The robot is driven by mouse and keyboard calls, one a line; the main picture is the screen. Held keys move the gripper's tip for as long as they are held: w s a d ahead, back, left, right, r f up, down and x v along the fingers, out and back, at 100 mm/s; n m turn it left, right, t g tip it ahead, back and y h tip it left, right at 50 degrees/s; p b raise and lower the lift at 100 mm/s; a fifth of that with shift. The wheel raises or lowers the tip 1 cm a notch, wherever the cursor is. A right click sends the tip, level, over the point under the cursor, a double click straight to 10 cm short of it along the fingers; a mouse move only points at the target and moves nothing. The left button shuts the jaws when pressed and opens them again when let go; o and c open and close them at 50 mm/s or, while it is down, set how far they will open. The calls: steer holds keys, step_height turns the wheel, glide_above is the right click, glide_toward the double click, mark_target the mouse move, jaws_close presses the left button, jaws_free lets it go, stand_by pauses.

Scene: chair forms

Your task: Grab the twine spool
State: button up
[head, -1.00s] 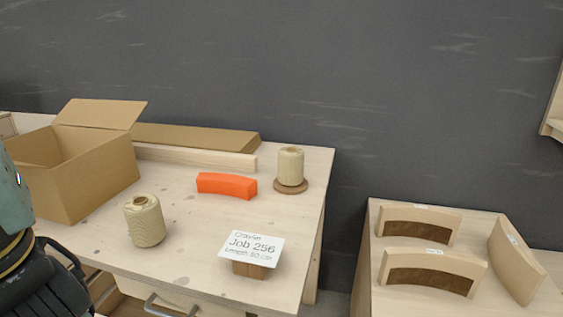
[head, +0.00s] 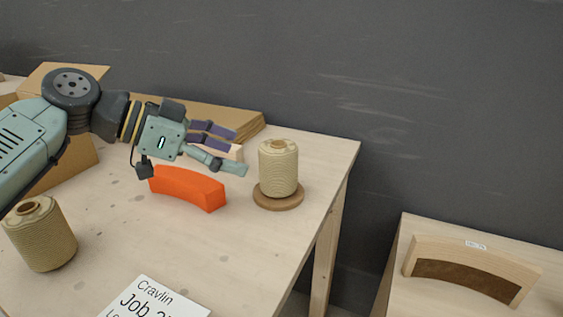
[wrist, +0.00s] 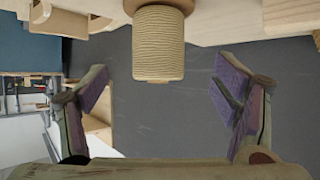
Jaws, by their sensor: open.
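Two cream twine spools are in the head view. One twine spool (head: 278,168) stands upright on a round wooden disc (head: 278,196) near the table's right end. The other spool (head: 40,234) stands at the lower left. My gripper (head: 240,150) is open and empty, just left of the spool on the disc, its fingers pointing at it. In the wrist view a spool (wrist: 158,44) shows at the top centre, ahead of and between the spread fingers (wrist: 160,92). Nothing is between the pads, and the fingers appear clear of the spool.
An orange curved block (head: 188,188) lies below my gripper. A cardboard box (head: 75,165) is partly behind my arm. A flat cardboard piece (head: 240,122) lies at the back. A second table (head: 420,285) holds a curved wooden part (head: 470,268).

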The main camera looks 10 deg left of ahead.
mark_target(260, 161)
steer(key=x, duration=0.4)
steer(key=shift+s+d+r, duration=0.1)
steer(key=x, duration=0.5)
steer(key=shift+w+d+r, duration=0.2)
steer(key=shift+w+d, duration=0.1)
steer(key=shift+d, duration=0.05)
steer(key=c, duration=1.3)
